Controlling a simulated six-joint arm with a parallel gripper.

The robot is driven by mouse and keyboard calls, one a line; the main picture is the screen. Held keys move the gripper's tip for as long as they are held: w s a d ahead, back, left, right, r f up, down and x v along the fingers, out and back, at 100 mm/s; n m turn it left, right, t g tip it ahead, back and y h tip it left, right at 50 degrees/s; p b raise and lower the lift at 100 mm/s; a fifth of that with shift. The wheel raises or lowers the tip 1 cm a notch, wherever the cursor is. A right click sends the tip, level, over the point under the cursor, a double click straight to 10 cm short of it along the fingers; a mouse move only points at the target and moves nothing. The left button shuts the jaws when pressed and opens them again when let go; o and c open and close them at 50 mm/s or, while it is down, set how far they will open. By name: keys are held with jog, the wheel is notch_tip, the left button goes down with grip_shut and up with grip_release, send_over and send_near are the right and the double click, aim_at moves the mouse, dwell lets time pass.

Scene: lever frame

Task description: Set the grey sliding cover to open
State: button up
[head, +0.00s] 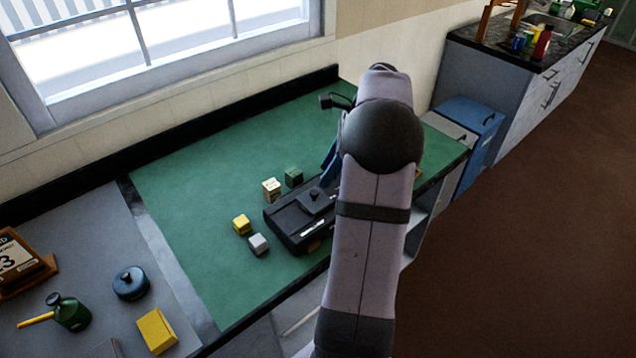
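A dark grey-black box (288,226) stands on the green worktop, left of my arm. A dark cover plate with a small raised knob (314,197) lies on its top; I take this as the grey sliding cover. A pale label strip shows near the box's front edge. My arm hides the right end of the box, so I cannot tell how far the cover is slid. My gripper is hidden behind my own arm, and its fingers cannot be seen.
Small blocks stand near the box: yellow (241,224), white (258,244), cream (271,189) and green (294,177). A blue piece (329,165) shows partly beside my arm. The green worktop (190,200) is clear at left. A dark round pot (131,283) sits on the grey counter.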

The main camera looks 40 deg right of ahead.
aim_at(315, 192)
jog(key=shift+p+x, duration=0.85)
jog(key=shift+x, duration=2.55)
